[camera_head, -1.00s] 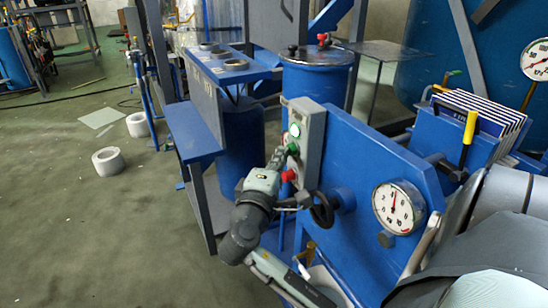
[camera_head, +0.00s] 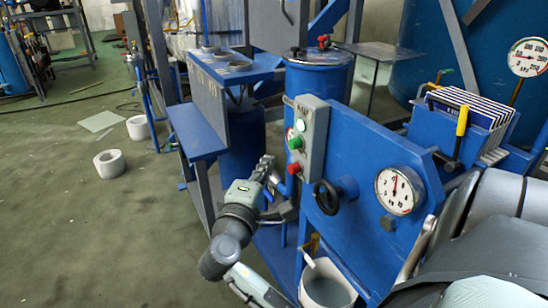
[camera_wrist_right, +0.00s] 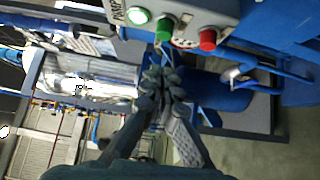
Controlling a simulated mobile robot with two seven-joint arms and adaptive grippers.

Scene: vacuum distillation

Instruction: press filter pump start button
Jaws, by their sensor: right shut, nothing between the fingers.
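The grey control box (camera_head: 314,135) is mounted on the blue filter pump panel and also shows at the top of the right wrist view (camera_wrist_right: 240,12). It carries a pale lamp (camera_head: 300,125), a green button (camera_head: 295,143) and a red button (camera_head: 294,168). In the right wrist view the lamp (camera_wrist_right: 138,16) looks bright greenish white, beside the green button (camera_wrist_right: 164,30) and red button (camera_wrist_right: 208,39). My right gripper (camera_head: 267,163) is shut and empty, left of the box and apart from the buttons. Its fingertips (camera_wrist_right: 162,78) are below the green button in the wrist view.
A black handwheel (camera_head: 327,197) and a pressure gauge (camera_head: 399,191) are on the panel right of the box. Blue tanks and a frame stand behind the gripper. Open floor (camera_head: 90,220) lies to the left.

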